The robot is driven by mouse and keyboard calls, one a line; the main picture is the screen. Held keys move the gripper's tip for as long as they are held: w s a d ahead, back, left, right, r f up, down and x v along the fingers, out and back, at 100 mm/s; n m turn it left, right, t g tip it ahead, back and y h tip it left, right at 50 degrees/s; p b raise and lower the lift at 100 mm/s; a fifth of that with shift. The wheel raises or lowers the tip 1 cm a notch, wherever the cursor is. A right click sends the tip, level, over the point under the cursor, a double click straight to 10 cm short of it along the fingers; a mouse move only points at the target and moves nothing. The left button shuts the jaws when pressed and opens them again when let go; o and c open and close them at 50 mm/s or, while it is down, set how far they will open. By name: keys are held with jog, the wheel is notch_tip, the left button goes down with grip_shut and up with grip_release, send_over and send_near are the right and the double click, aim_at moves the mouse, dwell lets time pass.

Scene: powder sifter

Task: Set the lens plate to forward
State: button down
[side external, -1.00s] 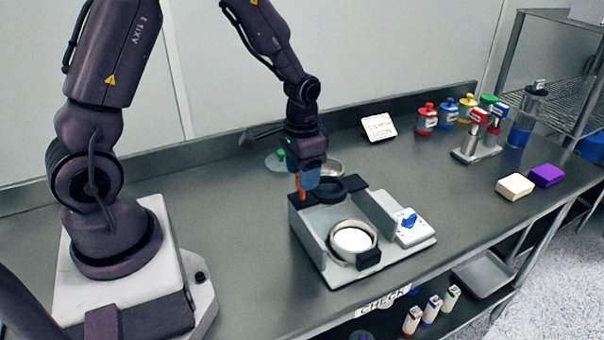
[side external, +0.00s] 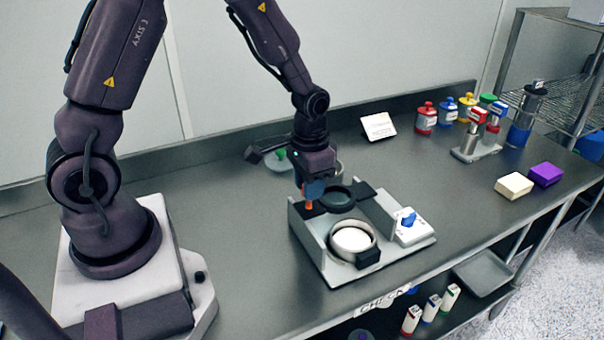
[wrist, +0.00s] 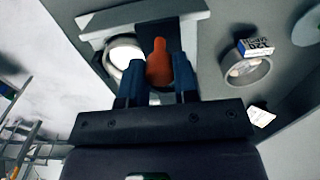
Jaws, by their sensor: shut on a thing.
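The grey device (side external: 331,272) stands on the bench in the side external view. Its dark lens plate with a round glass (side external: 338,197) lies across the rear part, behind a metal ring around a white disc (side external: 352,240). An orange handle (wrist: 158,62) is at the plate's left end. My gripper (side external: 309,198) is shut on this handle. In the wrist view, the blue fingers of my gripper (wrist: 157,78) sit on both sides of the handle. The handle's lower part and part of the plate are hidden there.
A white block with a blue knob (side external: 408,220) is at the device's right. A small metal cup (wrist: 247,72) and a white card (side external: 378,127) are behind. Coloured jars (side external: 426,118) and two blocks (side external: 514,187) stand right. Bench left of the device is clear.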

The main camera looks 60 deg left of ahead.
jog(key=d, duration=0.7)
jog(key=shift+d, duration=0.35)
jog(key=c, duration=0.9)
grip_release()
jog(key=shift+o, duration=0.2)
jog(key=shift+a, duration=0.1)
notch_tip(320, 180, up, 13)
jog(key=s+a+r+t, duration=0.3)
jog(key=s+r+t, duration=0.2)
jog(key=s+r, duration=0.4)
jog(key=s, duration=0.5)
jog(key=shift+a+r+t, duration=0.2)
jog(key=shift+r+t, duration=0.1)
jog(key=shift+r, duration=0.1)
